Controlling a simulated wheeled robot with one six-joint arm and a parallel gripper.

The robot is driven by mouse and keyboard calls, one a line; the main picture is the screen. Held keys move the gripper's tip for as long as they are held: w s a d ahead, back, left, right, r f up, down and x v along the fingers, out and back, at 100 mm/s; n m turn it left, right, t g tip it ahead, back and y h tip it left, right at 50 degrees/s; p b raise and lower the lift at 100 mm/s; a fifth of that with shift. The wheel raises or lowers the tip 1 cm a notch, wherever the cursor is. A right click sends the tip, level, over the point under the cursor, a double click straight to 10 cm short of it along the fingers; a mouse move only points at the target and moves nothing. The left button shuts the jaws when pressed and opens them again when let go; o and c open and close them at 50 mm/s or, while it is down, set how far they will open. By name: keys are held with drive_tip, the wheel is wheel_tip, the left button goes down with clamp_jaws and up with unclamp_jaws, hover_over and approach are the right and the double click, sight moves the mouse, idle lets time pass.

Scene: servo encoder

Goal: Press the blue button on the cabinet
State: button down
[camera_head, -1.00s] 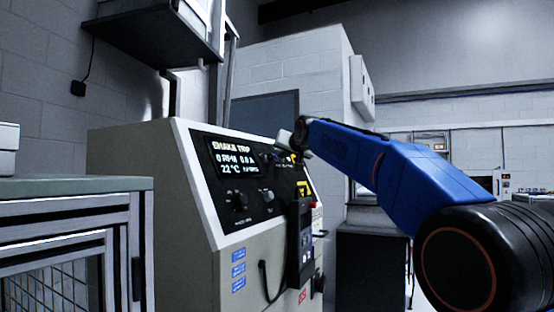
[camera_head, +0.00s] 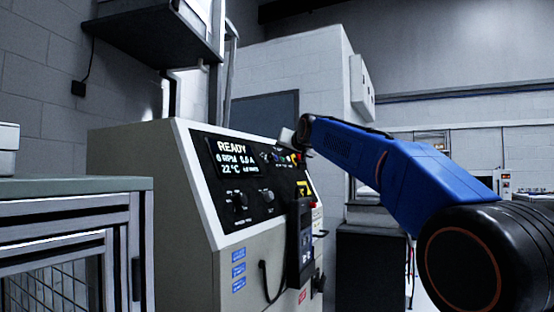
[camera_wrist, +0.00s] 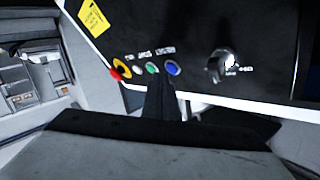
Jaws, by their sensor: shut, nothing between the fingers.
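The cabinet (camera_head: 165,200) stands left of centre with a sloped black panel; its display (camera_head: 238,158) reads READY. In the wrist view the blue button (camera_wrist: 173,68) sits on the panel at the right end of a row, beside a green button (camera_wrist: 152,68). My gripper (camera_wrist: 160,84) is shut and empty, its dark fingertips just below the blue and green buttons in that view. I cannot tell whether they touch the panel. In the head view my blue arm reaches from the right to the panel's upper right, and the fingertips are hard to make out.
A white button (camera_wrist: 138,67) and a red-and-yellow emergency stop (camera_wrist: 121,69) lie left of the green button. A knob (camera_wrist: 219,66) is to the right. A black handheld unit (camera_head: 300,245) hangs on the cabinet front. A bench (camera_head: 75,187) stands at left.

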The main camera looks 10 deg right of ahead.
drive_tip(key=shift+d, duration=0.1)
drive_tip(key=shift+s+d+r, duration=0.4)
drive_tip(key=shift+s+d, duration=0.15)
drive_tip(key=shift+d, duration=0.15)
drive_tip(key=shift+s+d+r, duration=0.45)
drive_tip(key=shift+s+d, duration=0.05)
drive_tip(key=shift+d, duration=0.25)
drive_tip(key=shift+s+d+r, duration=0.4)
drive_tip(key=shift+s+d, duration=0.15)
drive_tip(key=shift+d, duration=0.15)
drive_tip(key=s+d+f+g, duration=0.1)
drive_tip(key=s+f+g, duration=0.2)
drive_tip(key=s+f, duration=1.5)
drive_tip(key=s+d+f+n+g+h, duration=0.1)
drive_tip(key=s+f+g, duration=0.3)
drive_tip(key=s+f, duration=1.4)
drive_tip(key=s+d+f+n+g+h, duration=0.1)
drive_tip(key=s+d+f+g, duration=0.2)
drive_tip(key=s+f, duration=1.5)
wheel_tip(320, 180, down, 5)
drive_tip(key=shift+d+r+g, duration=0.1)
drive_tip(key=shift+d+g, duration=0.05)
drive_tip(key=shift+g, duration=0.35)
